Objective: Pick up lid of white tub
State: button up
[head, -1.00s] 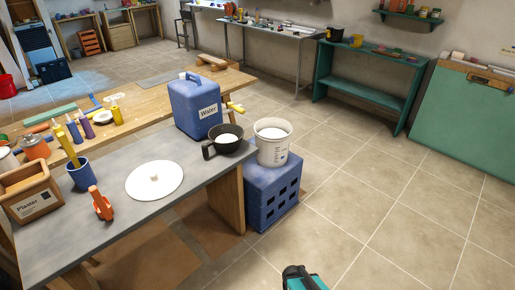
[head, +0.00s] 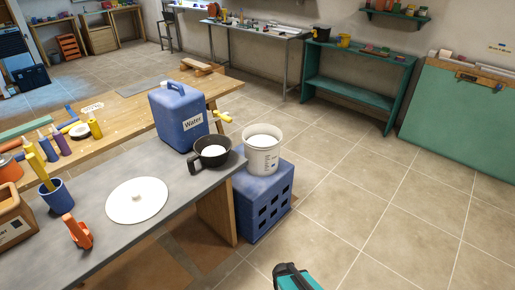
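The lid (head: 122,208) is a flat white disc with a small round knob in its middle. It lies on the grey-topped bench (head: 172,190), knob up, with clear bench top around it. The white tub (head: 262,156) stands uncovered and upright on a blue crate (head: 264,208) at the bench's right end, with white stuff inside. A teal and black part of my arm (head: 298,277) shows at the bottom edge, over the floor, well right of the lid. I make out no gripper fingers in this view.
An orange clamp-like tool (head: 77,232) and a blue cup (head: 56,196) with a yellow tool stand left of the lid. A black pan (head: 211,165) and a blue water canister (head: 179,118) stand behind it. Open tiled floor (head: 390,235) lies to the right.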

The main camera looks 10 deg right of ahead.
aim_at(136, 201)
jog(key=u, duration=0.05)
jog(key=i, duration=1.35)
jog(key=z, duration=0.55)
jog(key=k, duration=0.6)
jog(key=u, duration=2.7)
